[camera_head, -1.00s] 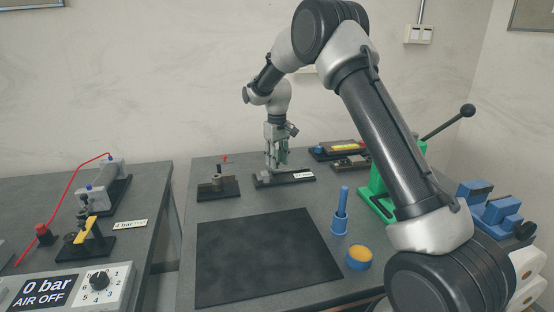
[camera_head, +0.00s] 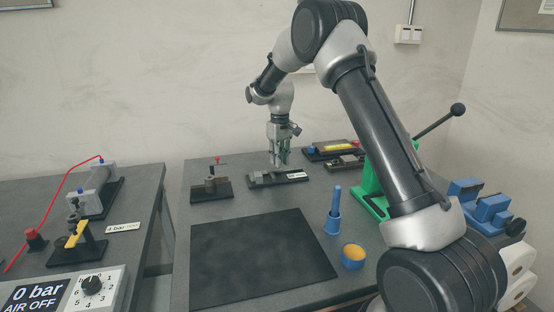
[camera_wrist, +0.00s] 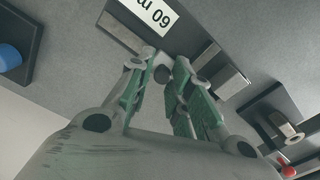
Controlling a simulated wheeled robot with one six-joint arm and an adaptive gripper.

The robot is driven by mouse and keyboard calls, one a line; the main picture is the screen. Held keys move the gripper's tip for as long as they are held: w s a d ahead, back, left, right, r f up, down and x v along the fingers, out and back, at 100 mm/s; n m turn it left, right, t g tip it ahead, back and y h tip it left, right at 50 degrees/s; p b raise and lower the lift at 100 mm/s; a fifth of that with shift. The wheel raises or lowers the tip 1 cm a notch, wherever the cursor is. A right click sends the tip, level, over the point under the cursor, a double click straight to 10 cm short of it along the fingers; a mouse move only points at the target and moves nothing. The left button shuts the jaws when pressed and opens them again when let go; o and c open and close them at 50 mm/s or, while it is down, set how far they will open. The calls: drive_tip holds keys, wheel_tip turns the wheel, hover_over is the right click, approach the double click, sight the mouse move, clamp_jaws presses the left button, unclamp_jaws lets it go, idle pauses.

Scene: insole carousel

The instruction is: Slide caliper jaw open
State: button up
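The caliper (camera_head: 265,181) is a low grey fixture on a black base at the back middle of the dark bench. My gripper (camera_head: 278,165) points down just above the fixture. In the wrist view, its green-padded fingers (camera_wrist: 160,68) stand apart, with a dark round knob (camera_wrist: 161,74) showing between them. I cannot tell whether either finger touches it. Grey metal blocks (camera_wrist: 228,78) lie right of the fingers.
A small fixture with a red handle (camera_head: 211,186) stands left of the caliper. Behind right is a tray with a yellow part (camera_head: 334,149). A green lever press (camera_head: 370,190) stands to the right. A black mat (camera_head: 260,262) fills the front, with a blue pin (camera_head: 333,215) beside it.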

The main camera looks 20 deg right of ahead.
drive_tip(key=o, duration=0.3)
drive_tip(key=shift+d, duration=0.2)
drive_tip(key=shift+r, duration=0.1)
wheel_tip(320, 180, up, 12)
idle(0.4)
